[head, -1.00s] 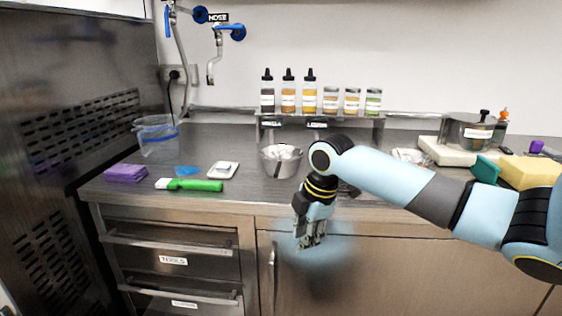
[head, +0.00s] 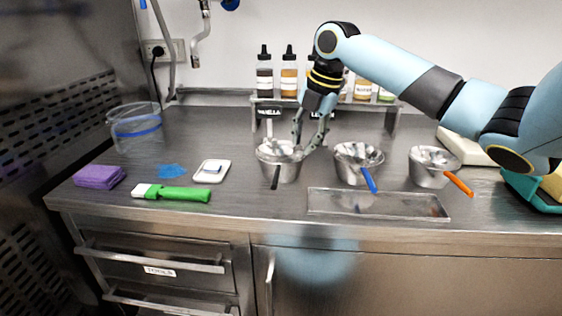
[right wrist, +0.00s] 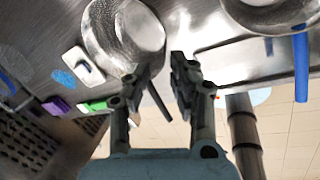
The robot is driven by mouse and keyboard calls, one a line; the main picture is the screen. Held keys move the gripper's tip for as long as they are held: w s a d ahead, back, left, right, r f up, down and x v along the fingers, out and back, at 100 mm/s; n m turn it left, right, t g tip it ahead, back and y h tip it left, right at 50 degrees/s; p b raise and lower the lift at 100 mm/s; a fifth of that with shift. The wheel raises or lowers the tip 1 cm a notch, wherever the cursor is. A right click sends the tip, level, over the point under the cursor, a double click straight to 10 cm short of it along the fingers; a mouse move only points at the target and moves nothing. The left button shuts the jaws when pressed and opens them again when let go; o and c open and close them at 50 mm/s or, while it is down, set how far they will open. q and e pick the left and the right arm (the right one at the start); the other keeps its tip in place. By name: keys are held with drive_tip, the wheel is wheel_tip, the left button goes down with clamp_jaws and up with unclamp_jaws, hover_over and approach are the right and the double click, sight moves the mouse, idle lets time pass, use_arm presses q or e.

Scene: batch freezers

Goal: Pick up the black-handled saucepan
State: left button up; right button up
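The black-handled saucepan (head: 268,158) is a small steel pan on the counter, its black handle (head: 276,178) pointing to the front. My right gripper (head: 309,145) is over its right side, fingers pointing down and apart. In the right wrist view the pan (right wrist: 128,38) lies just beyond the fingertips. Its black handle (right wrist: 159,103) shows in the gap between the open fingers (right wrist: 165,70); I cannot tell whether they touch it. My left gripper is out of view.
A blue-handled pan (head: 358,160) and an orange-handled pan (head: 432,163) stand to the right. A clear tray (head: 380,205) lies in front. A bottle shelf (head: 392,116) stands behind. A green-handled tool (head: 185,194) and a white dish (head: 211,172) lie left.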

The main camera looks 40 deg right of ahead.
sight(293, 178)
drive_tip(key=x, duration=0.3)
drive_tip(key=shift+a+f, duration=0.2)
drive_tip(key=shift+f, duration=0.15)
drive_tip(key=x, duration=0.5)
drive_tip(key=shift+d+f, duration=0.1)
drive_tip(key=shift+d, duration=0.15)
drive_tip(key=shift+f, duration=0.15)
clamp_jaws()
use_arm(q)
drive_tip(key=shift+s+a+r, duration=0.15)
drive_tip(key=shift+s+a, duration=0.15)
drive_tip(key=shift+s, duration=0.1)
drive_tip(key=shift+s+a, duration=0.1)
